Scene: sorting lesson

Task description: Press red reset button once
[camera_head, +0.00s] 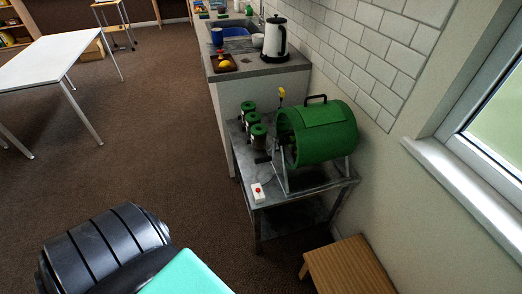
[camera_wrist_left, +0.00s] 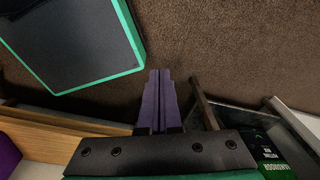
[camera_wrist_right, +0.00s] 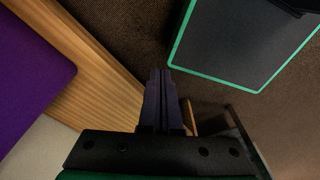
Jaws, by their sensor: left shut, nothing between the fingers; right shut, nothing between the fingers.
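The red reset button (camera_head: 258,190) sits on a small white box (camera_head: 260,197) at the near left corner of a grey metal table (camera_head: 291,199). A green drum (camera_head: 318,131) on a metal stand is right behind the box on the same table. My left gripper (camera_wrist_left: 160,72) shows in the left wrist view, fingers together and empty, above brown carpet. My right gripper (camera_wrist_right: 160,72) shows in the right wrist view, also shut and empty. Neither gripper shows in the head view. The button does not show in the wrist views.
Several green-lidded jars (camera_head: 253,119) stand behind the drum's left side. A wooden stool (camera_head: 350,266) stands by the wall at the table's near right. A counter (camera_head: 262,67) with a kettle (camera_head: 275,40) is beyond. Carpet (camera_head: 150,150) left of the table is clear.

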